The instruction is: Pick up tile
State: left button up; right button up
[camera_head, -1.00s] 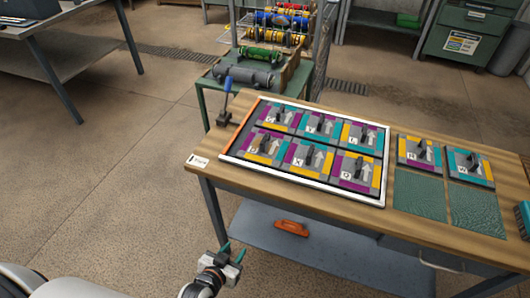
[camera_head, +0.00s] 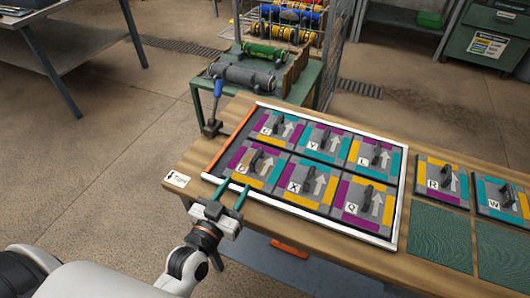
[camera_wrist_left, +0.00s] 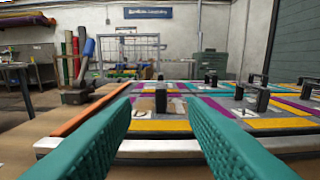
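Several square tiles in grey, purple, teal and yellow, each with a black upright handle, lie in two rows in a white-edged tray (camera_head: 330,226). The near-left tile (camera_head: 256,183) has a brownish patch and is nearest my left gripper (camera_head: 235,185); in the left wrist view this tile (camera_wrist_left: 158,125) lies straight ahead, its handle between the fingers. Two more tiles, R (camera_head: 441,182) and W (camera_head: 499,198), lie outside the tray at right. My left gripper is open and empty, its teal fingers at the tray's near-left edge. My right gripper is out of view.
The tray's orange strip (camera_head: 229,143) runs along its left side. A blue-handled tool (camera_head: 213,110) stands at the table's far-left corner. Two green textured mats (camera_head: 437,229) lie at right. A small green table (camera_head: 290,90) with rolls stands behind.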

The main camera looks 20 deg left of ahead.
aim_at(253, 163)
pick_arm(q)
jog(key=shift+w+d+r, duration=0.1)
jog(key=shift+w+r, duration=0.05)
jog(key=shift+w, duration=1)
jog(key=w, duration=0.3)
jog(key=shift+w+d, duration=0.15)
jog(key=shift+w, duration=0.1)
jog(key=shift+w+d+f+p, duration=0.1)
jog(key=shift+w+f+p, duration=0.05)
jog(key=shift+w, duration=0.9)
jog(key=shift+w+d+f+p, duration=0.1)
jog(key=shift+w+f, duration=0.05)
jog(key=shift+w, duration=0.85)
jog(key=shift+w+d+f+p, duration=0.1)
jog(key=shift+w+f+p, duration=0.05)
jog(key=shift+w, duration=0.9)
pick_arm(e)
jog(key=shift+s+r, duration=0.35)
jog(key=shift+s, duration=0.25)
pick_arm(q)
jog(key=shift+s, duration=0.1)
jog(key=shift+c, duration=0.6)
grip_shut()
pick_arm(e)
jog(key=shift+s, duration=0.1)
